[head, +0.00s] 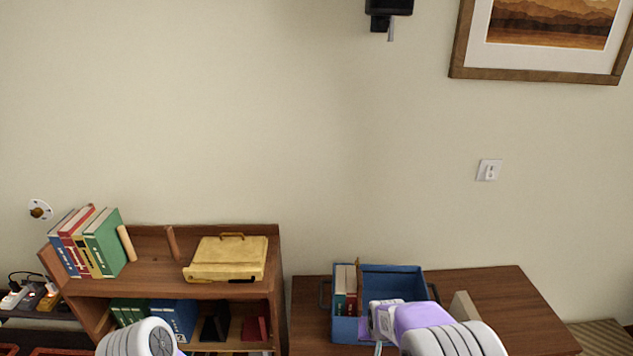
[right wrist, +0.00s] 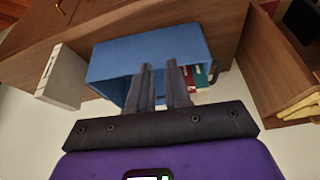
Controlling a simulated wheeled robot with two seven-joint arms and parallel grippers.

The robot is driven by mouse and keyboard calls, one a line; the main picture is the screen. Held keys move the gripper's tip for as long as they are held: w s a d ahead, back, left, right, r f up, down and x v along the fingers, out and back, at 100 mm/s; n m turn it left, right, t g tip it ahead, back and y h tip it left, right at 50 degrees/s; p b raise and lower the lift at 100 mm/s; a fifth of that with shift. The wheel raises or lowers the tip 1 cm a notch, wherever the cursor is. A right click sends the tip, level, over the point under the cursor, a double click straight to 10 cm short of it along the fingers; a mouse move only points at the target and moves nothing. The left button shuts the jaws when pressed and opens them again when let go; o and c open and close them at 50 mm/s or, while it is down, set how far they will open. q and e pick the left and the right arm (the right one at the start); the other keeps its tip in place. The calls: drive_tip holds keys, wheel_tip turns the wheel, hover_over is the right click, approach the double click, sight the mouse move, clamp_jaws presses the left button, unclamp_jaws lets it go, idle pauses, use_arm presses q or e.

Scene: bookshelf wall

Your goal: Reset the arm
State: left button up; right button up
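My right arm (head: 420,318) comes in at the bottom right of the head view, in front of a blue box. Its fingers are not clear there. In the right wrist view my right gripper (right wrist: 160,66) has its two dark fingers a small gap apart, with nothing visible between them. The fingers point at the blue box (right wrist: 112,62), which also shows in the head view (head: 405,277). I cannot tell whether they touch it. Only a rounded grey-white part of my left arm (head: 138,340) shows at the bottom left; its gripper is out of view.
The blue box, holding books (head: 346,285), stands on a brown table (head: 510,300) beside a pale upright block (head: 464,308). At left, a wooden shelf (head: 150,290) holds leaning books (head: 100,245) and a yellow case (head: 228,260). The wall above is mostly clear.

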drive_tip(key=s+d+f+g+b, duration=0.1)
drive_tip(key=s+f+g+b, duration=0.15)
drive_tip(key=f, duration=1.05)
use_arm(q)
wheel_tip(320, 180, down, 12)
drive_tip(key=w+b, duration=0.1)
drive_tip(key=b, duration=0.7)
drive_tip(key=shift+w+r, duration=0.15)
drive_tip(key=shift+r, duration=0.1)
use_arm(e)
drive_tip(key=s+a+f+y, duration=0.2)
drive_tip(key=s+a+f, duration=0.1)
drive_tip(key=s+f, duration=0.6)
drive_tip(key=s+a+f+m+g+y, duration=0.1)
drive_tip(key=s+a+f+y, duration=0.1)
drive_tip(key=s+f, duration=0.8)
drive_tip(key=shift+s+a+m+y, duration=0.3)
drive_tip(key=shift+s+a, duration=0.25)
drive_tip(key=shift+s, duration=0.4)
drive_tip(key=shift+g, duration=0.25)
